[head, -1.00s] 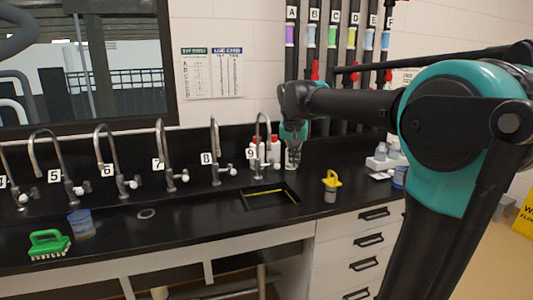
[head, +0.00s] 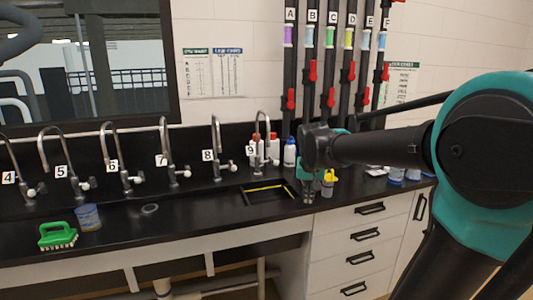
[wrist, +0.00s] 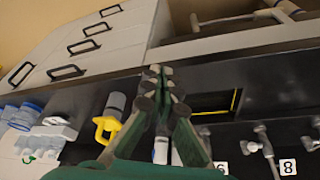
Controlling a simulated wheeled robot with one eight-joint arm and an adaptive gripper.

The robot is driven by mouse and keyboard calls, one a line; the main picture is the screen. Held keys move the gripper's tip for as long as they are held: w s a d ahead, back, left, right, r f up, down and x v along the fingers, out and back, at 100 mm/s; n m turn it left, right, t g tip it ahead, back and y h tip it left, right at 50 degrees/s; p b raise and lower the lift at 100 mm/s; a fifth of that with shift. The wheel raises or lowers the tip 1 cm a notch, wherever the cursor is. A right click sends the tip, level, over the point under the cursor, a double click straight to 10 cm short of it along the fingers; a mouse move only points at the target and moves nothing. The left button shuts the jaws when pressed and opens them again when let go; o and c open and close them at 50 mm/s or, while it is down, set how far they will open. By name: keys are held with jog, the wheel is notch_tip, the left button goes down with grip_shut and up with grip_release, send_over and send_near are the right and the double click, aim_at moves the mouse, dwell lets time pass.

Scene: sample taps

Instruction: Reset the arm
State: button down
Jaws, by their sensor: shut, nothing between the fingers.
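My gripper (head: 308,197) is shut and empty. It points down above the black counter, between the sink basin and the yellow-handled tool, in the head view. In the wrist view my gripper (wrist: 158,72) shows its fingertips together, with the counter edge behind them. My teal and black arm reaches in from the right in the head view and hides part of the counter behind it.
A yellow-handled tool (head: 328,180) stands close beside my gripper. A sink basin (head: 268,194) lies to the left. Bottles (head: 289,152) stand behind. Taps line the wall. A green brush (head: 57,236) and blue cup (head: 88,217) sit far left. White drawers (head: 362,224) are below.

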jog(key=s+d+f+n, duration=0.1)
jog(key=s+d+f, duration=0.1)
jog(key=s+f, duration=0.7)
jog(key=s+d+f+n, duration=0.1)
jog(key=s+d+f, duration=0.2)
jog(key=s+f, duration=0.6)
jog(key=shift+s+f+y, duration=0.2)
jog(key=shift+s+y, duration=0.1)
jog(key=shift+s, duration=0.15)
